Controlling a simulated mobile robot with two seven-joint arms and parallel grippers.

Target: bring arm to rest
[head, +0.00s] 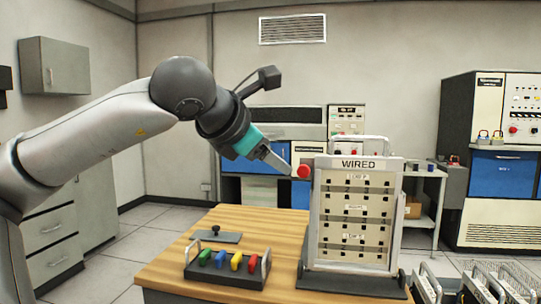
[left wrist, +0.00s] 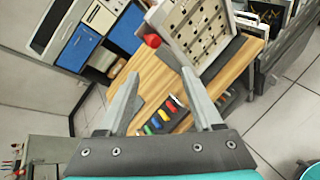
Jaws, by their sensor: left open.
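My left arm comes in from the left in the head view. Its gripper (head: 276,162) is in the air above the wooden table (head: 182,263), a little left of a red knob (head: 303,171) on the side of the panel marked WIRED (head: 359,164). In the left wrist view the two fingers (left wrist: 160,73) are spread with nothing between them. The red knob (left wrist: 152,41) shows there beyond the fingertips, and the panel (left wrist: 199,36) is at the upper right. My right gripper is in neither view.
A dark tray (head: 224,277) with green, blue, yellow and red pieces stands at the table's front. A small flat plate with a black knob (head: 215,236) lies behind it. Wire racks (head: 489,283) stand at the lower right. Grey cabinets (head: 54,66) are at the left.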

